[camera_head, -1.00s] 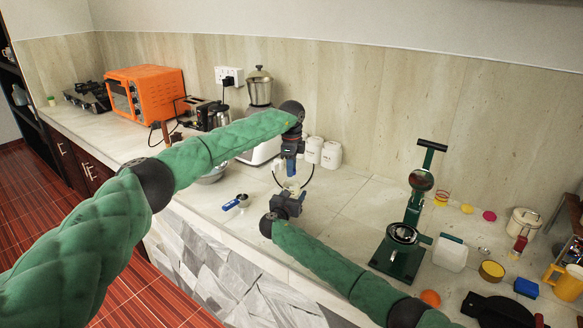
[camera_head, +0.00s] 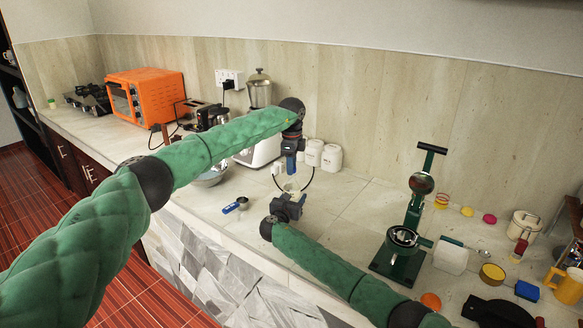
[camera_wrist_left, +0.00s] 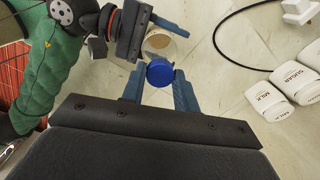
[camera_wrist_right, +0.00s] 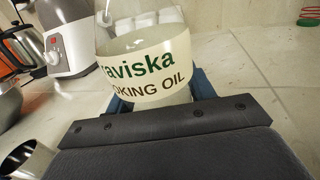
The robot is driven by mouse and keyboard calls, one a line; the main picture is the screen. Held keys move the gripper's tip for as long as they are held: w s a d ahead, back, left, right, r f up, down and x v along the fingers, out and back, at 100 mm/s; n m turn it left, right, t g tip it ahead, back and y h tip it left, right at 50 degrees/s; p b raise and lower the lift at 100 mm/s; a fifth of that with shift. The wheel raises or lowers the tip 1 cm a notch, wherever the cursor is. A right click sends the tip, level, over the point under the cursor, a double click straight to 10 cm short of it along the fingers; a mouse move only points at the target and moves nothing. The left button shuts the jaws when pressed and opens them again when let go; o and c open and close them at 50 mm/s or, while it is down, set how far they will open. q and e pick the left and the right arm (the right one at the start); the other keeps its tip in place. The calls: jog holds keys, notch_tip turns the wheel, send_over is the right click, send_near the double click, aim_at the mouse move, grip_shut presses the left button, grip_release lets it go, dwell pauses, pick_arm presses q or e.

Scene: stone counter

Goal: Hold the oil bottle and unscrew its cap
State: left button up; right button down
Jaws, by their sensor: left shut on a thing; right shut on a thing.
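The oil bottle (camera_wrist_right: 150,65) stands upright in the right wrist view, with a label reading cooking oil. My right gripper (camera_head: 290,196) is shut around it from the near side, and its blue fingers also show beside the bottle in the left wrist view (camera_wrist_left: 158,44). My left gripper (camera_head: 291,170) points down from above. Its blue fingers are shut on the round blue cap (camera_wrist_left: 160,72). The cap sits over the near side of the bottle in the left wrist view. I cannot tell whether the two still touch.
White canisters (camera_head: 331,157) stand behind the grippers, with a black cable near them. A metal measuring cup with a blue handle (camera_head: 236,205) lies to the left. A green press (camera_head: 404,244) stands to the right. Counter between the grippers and the press is clear.

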pick_arm(q)
jog(key=shift+r, duration=0.15)
jog(key=shift+r, duration=1.95)
pick_arm(e)
jog(key=shift+c, duration=2.3)
grip_release()
